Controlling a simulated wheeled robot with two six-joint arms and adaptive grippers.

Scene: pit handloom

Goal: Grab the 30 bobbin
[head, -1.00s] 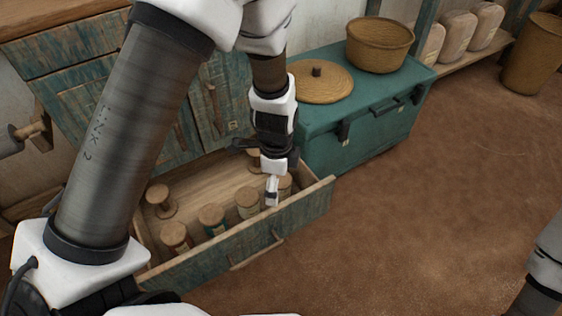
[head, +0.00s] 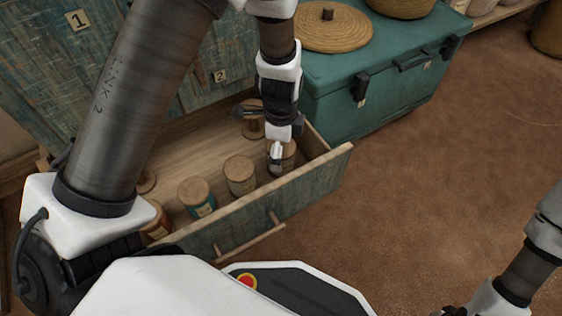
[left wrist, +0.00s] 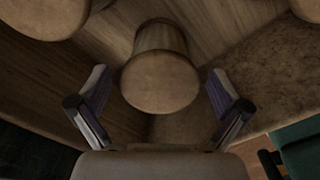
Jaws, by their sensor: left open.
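Several wooden bobbins stand in the open drawer (head: 285,213). No number 30 is readable on any of them. My left gripper (head: 276,157) is in the drawer's right part, over the front-right bobbin (head: 287,160), partly hiding it. In the left wrist view the open fingers (left wrist: 160,108) are on either side of a bobbin's round top (left wrist: 160,82), with gaps on both sides. Other front-row bobbins are the middle one (head: 240,174) and one with a teal band (head: 197,196). My right arm shows at the lower right; its fingertips are out of frame.
Another bobbin (head: 253,122) stands behind my left gripper. The drawer's walls enclose the bobbins closely. A teal chest (head: 390,95) with a woven lid (head: 327,27) on it stands to the right of the drawer. The brown floor (head: 440,185) on the right is clear.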

